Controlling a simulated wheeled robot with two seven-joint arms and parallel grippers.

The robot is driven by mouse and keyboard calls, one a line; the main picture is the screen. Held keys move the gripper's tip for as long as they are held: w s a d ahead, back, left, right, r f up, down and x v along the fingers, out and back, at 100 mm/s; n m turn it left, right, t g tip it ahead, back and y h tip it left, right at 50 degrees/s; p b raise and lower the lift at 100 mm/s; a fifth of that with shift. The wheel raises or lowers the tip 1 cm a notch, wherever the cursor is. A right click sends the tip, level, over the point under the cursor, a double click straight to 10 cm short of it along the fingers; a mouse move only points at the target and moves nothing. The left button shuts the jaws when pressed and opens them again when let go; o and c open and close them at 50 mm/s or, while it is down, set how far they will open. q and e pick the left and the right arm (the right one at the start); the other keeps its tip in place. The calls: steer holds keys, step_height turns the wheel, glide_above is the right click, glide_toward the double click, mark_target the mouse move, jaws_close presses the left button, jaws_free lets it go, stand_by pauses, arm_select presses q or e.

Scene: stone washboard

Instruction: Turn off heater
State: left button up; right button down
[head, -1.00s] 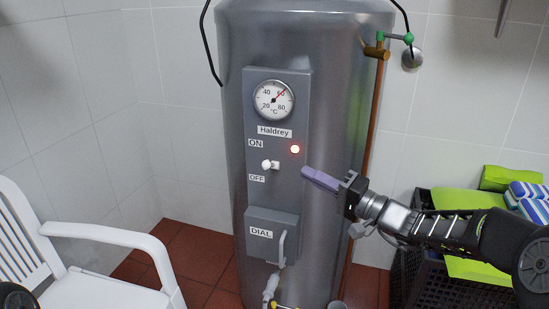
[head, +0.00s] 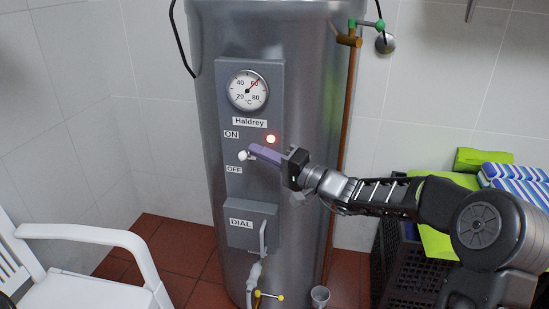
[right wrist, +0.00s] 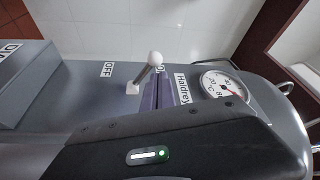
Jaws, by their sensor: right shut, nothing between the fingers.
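The heater (head: 306,100) is a tall grey metal tank with a grey control panel. Its small white switch lever (head: 243,156) sits beside the ON and OFF labels. In the right wrist view the lever's round white knob (right wrist: 155,59) tilts toward the ON side. A red light (head: 271,139) glows above the switch. My right gripper (head: 254,150) is shut and empty, its purple fingers right beside the lever. In the right wrist view the fingers (right wrist: 160,92) are on the lever's ON side. I cannot tell whether they touch it. My left gripper is out of view.
A temperature gauge (head: 248,90) is above the switch, and a DIAL box (head: 250,229) below it. A white chair (head: 90,280) stands at left. A black crate (head: 398,262) with towels stands at right. A copper pipe (head: 347,120) runs down the heater's right side.

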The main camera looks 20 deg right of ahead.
steer(key=shift+x, duration=0.85)
